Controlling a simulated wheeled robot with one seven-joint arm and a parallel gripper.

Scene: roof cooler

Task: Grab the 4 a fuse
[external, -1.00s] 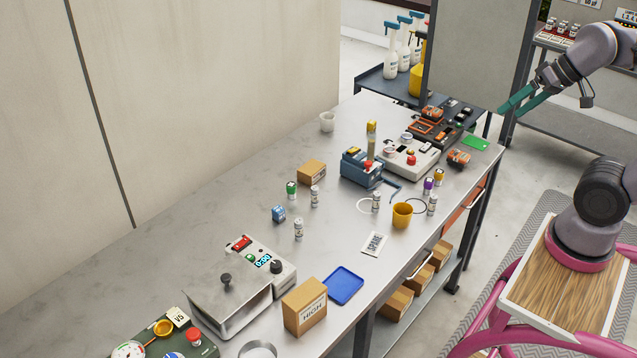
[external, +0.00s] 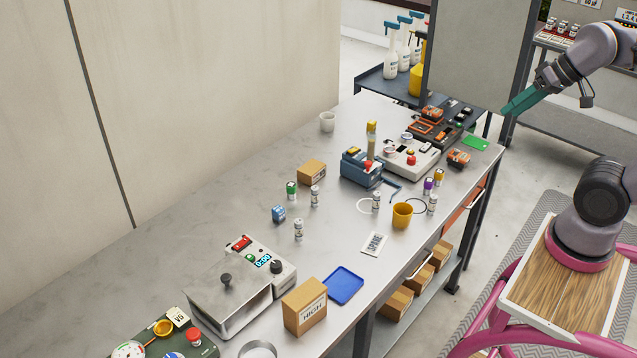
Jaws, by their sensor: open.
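Several small cylindrical fuses stand upright on the steel bench (external: 235,180). A fuse with a green cap (external: 291,190) and a white and silver fuse (external: 314,196) stand near the cardboard box. Another white and silver fuse (external: 298,230) stands nearer the front. More white and silver fuses stand by the yellow cup, one to its left (external: 376,201) and one to its right (external: 432,204). A purple fuse (external: 428,186) and an orange fuse (external: 439,177) stand near the right edge. Their ratings are too small to read. My gripper (external: 506,111) is open and empty, high at the upper right, apart from the fuses.
A yellow cup (external: 402,215), a blue tray (external: 343,286), a box marked HIGH (external: 304,306) and a small cardboard box (external: 312,172) stand on the bench. A lidded device (external: 230,300) is at the front; blue and white devices (external: 410,158) are farther back. Bare bench lies along the wall.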

